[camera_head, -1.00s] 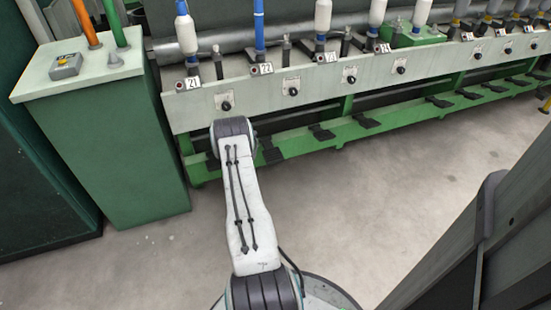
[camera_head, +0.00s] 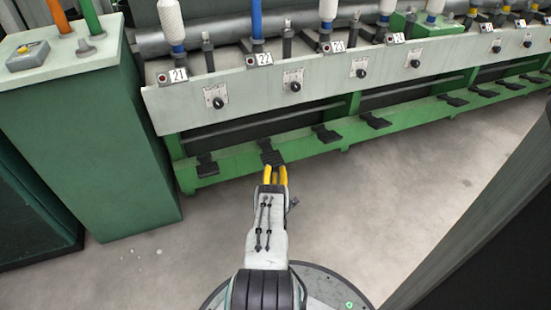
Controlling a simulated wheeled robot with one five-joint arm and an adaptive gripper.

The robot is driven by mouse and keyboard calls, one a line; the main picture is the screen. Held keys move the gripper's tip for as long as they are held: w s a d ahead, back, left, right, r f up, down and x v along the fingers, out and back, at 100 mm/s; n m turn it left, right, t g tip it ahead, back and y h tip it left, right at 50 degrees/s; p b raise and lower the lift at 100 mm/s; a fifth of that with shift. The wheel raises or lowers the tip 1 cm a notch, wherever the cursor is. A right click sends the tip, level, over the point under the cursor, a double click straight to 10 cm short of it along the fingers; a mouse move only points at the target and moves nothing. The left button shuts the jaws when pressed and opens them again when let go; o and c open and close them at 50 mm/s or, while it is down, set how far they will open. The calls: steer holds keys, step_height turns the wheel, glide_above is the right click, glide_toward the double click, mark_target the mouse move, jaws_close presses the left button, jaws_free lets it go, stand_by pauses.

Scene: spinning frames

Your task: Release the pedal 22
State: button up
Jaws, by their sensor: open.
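The pedal below the number 22 label (camera_head: 259,60) is a small black plate (camera_head: 271,156) on the low green rail. My gripper (camera_head: 275,168) has yellow fingers and lies just in front of this pedal, with its tips close to the pedal's front edge. The fingers are apart with a gap between them and hold nothing. I cannot tell whether the tips touch the pedal. The blue bobbin (camera_head: 256,20) stands above the 22 label.
Pedal 21 (camera_head: 207,166) is to the left and another pedal (camera_head: 326,134) to the right on the green rail (camera_head: 237,160). A green cabinet (camera_head: 100,150) stands at the left. A dark panel fills the lower right. The floor (camera_head: 400,190) between is clear.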

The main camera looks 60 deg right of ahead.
mark_target(275, 159)
steer(key=shift+b+x, duration=1.7)
steer(key=shift+x, duration=1.55)
jaws_close()
